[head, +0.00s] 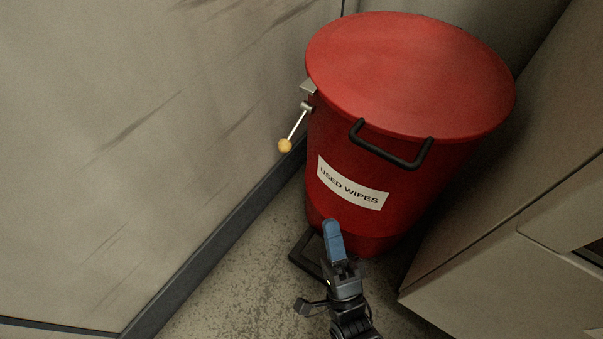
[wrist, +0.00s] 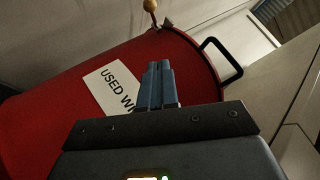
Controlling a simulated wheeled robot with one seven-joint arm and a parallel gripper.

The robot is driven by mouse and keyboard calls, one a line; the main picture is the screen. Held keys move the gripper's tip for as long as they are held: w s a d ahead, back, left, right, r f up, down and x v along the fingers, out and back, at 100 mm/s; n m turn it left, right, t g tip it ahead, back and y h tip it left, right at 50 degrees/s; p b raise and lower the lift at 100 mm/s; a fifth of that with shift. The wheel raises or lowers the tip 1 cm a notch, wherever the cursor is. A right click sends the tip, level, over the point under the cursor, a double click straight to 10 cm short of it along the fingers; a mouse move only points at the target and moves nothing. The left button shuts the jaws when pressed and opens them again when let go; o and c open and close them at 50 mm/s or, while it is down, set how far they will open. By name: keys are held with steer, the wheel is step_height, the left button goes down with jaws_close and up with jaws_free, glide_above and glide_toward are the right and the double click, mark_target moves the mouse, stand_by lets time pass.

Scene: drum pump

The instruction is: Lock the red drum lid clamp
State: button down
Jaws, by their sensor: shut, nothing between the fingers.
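The red drum (head: 340,225) stands upright with its red lid (head: 410,75) on top, and a "USED WIPES" label (head: 352,188) on its side. The lid clamp is a metal lever with a yellow ball knob (head: 285,145) at the lid's left edge. The lever slants down and left from its bracket (head: 308,90). In the wrist view the knob (wrist: 150,5) is at the top edge, partly cut off. My gripper (head: 332,225) has blue fingers, shut and empty, in front of the drum's lower side below the label. The fingers (wrist: 158,68) also show in the wrist view, apart from the knob.
A black handle (head: 390,155) sticks out from the drum's front below the lid. A wall (head: 150,130) with a dark skirting stands close on the left. A beige cabinet (head: 500,250) stands close on the right. Bare floor (head: 235,280) shows at the front left.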

steer(key=shift+w+a+f+m+t+y+b, duration=0.2)
steer(key=shift+w+a+f+m, duration=0.1)
steer(key=shift+w, duration=0.15)
steer(key=shift+w+a+f+m+t+y+b, duration=0.15)
steer(key=shift+w+a+f+m, duration=0.1)
steer(key=shift+w, duration=0.2)
glide_toward(295, 130)
steer(key=w+r, duration=0.1)
steer(key=w, duration=0.1)
steer(key=shift+w+a+r+b, duration=0.2)
steer(key=shift+a+r+b, duration=0.1)
steer(key=shift+a+r, duration=0.3)
